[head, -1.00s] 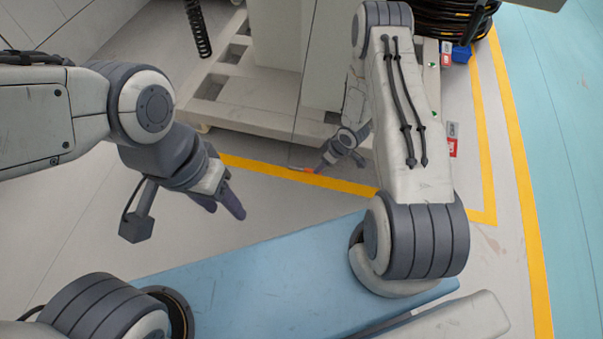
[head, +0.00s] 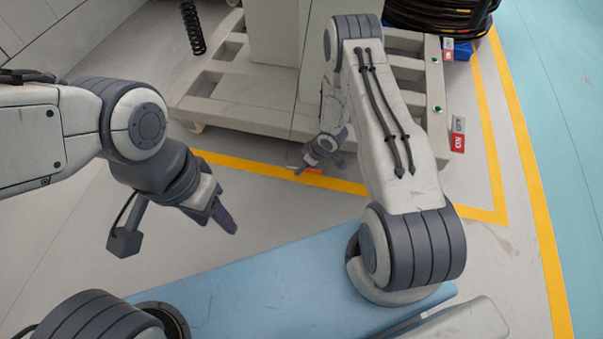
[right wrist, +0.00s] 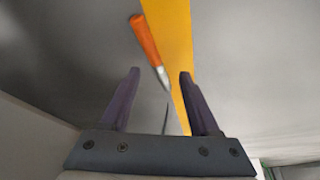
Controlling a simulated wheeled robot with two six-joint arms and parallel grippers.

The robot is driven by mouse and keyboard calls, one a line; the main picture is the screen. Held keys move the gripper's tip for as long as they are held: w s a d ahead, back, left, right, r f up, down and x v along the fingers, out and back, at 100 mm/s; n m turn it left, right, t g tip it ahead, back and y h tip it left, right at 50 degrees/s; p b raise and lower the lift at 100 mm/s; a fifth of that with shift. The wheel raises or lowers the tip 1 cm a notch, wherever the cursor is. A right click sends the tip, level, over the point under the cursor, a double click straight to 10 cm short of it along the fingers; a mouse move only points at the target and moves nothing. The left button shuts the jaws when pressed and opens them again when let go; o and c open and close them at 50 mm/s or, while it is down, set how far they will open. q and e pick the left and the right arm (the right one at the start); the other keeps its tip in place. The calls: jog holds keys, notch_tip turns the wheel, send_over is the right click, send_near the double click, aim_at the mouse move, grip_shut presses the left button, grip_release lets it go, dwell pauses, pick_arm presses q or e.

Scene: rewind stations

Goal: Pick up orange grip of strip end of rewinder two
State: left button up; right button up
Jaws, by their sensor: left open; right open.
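The orange grip (right wrist: 146,40) shows in the right wrist view, tilted, ahead of the fingertips and a little left of the middle of the gap. A thin dark strip runs from its lower end back between the fingers. My right gripper (right wrist: 158,75) is open and empty, with the grip apart from both fingers. In the head view the right gripper (head: 312,163) is small, low in front of the pale stand, and hides most of the orange grip (head: 310,171). My left gripper (head: 225,215) is open and empty above the floor at left.
A pale slatted stand (head: 240,115) stands behind the right gripper. A yellow floor line (head: 345,185) runs beneath it. Red-and-white tags (head: 457,143) hang at the stand's right side. Coiled black hoses (head: 440,18) sit at the back right. Floor between the grippers is clear.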

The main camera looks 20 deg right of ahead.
jog(key=shift+x, duration=0.8)
jog(key=shift+f, duration=0.15)
grip_shut()
